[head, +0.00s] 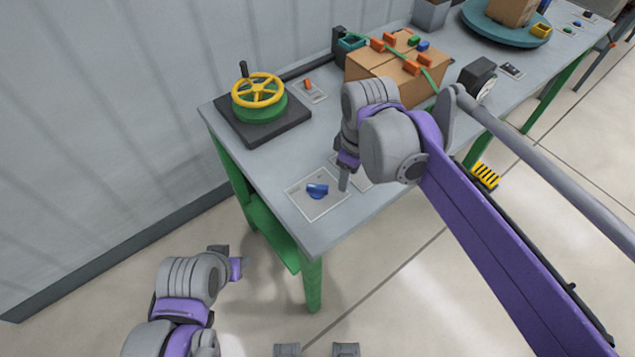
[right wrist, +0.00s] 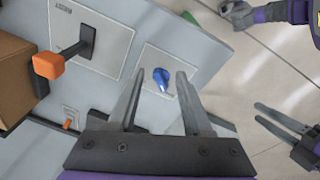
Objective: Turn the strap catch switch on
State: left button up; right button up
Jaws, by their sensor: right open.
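A blue knob (head: 317,190) sits on a light square plate near the table's near corner. It also shows in the right wrist view (right wrist: 161,79). My right gripper (head: 343,186) is open just right of the knob in the head view. In the right wrist view its two fingers (right wrist: 157,82) point toward the knob, with the knob seen between their tips. I cannot tell if they touch it. A dark lever with an orange end (right wrist: 47,65) stands on the neighbouring plate. No readable label tells which control is the strap catch switch. My left gripper (head: 238,268) hangs off the table, lower left.
A yellow handwheel (head: 258,90) on a green base stands at the table's left. A cardboard box (head: 385,72) with a green strap and orange pieces stands farther back. A black gauge (head: 478,77) is at its right.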

aim_at(317, 186)
jog(key=w+a+n+g, duration=0.2)
jog(key=w+a+n, duration=0.3)
jog(key=a, duration=0.2)
notch_tip(317, 186, down, 11)
jog(key=shift+s+d+r+b, duration=0.1)
jog(key=shift+d+r+b, duration=0.1)
jog(key=shift+b, duration=0.25)
grip_shut()
